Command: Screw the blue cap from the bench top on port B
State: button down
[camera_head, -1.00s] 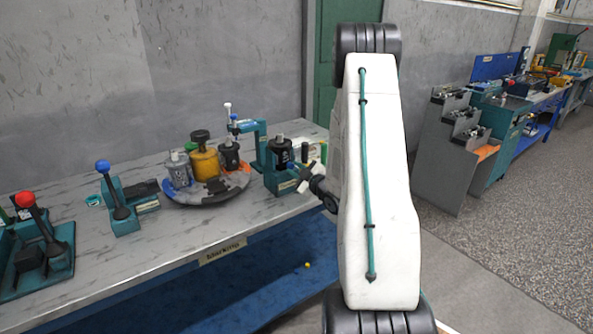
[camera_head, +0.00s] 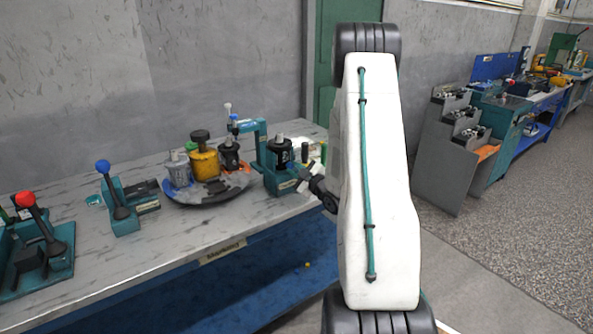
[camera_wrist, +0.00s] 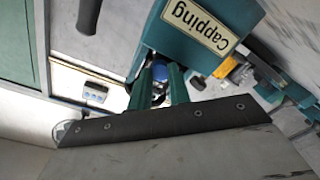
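In the wrist view my gripper (camera_wrist: 161,72) has two green fingers reaching up the picture, with a gap between them. A blue cap (camera_wrist: 160,71) shows between the tips. Whether the fingers touch it or stand around it, I cannot tell. A dark motor (camera_head: 279,152) stands upright in the teal capping fixture (camera_head: 283,184) at the bench's right end. The fixture, with its "Capping" sign (camera_wrist: 199,25), is just beyond my fingers in the wrist view. In the head view my gripper (camera_head: 302,180) is at the fixture's right front side. Port B cannot be made out.
A round turntable (camera_head: 207,198) carries grey, yellow and black motors. Left of it stand a blue-knobbed lever (camera_head: 104,167) and a red-knobbed lever (camera_head: 27,201). The bench front (camera_head: 180,235) is bare. A stepped grey rack (camera_head: 440,165) stands away to the right.

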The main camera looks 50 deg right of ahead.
jog(key=c, duration=1.5)
grip_release()
jog(key=shift+w+a+f, duration=0.1)
jog(key=shift+a+f, duration=0.1)
jog(key=shift+s+a+r, duration=0.1)
jog(key=shift+s+r, duration=0.05)
jog(key=shift+s, duration=1.6)
jog(key=shift+o, duration=0.2)
jog(key=o, duration=0.5)
jog(key=shift+s, duration=0.1)
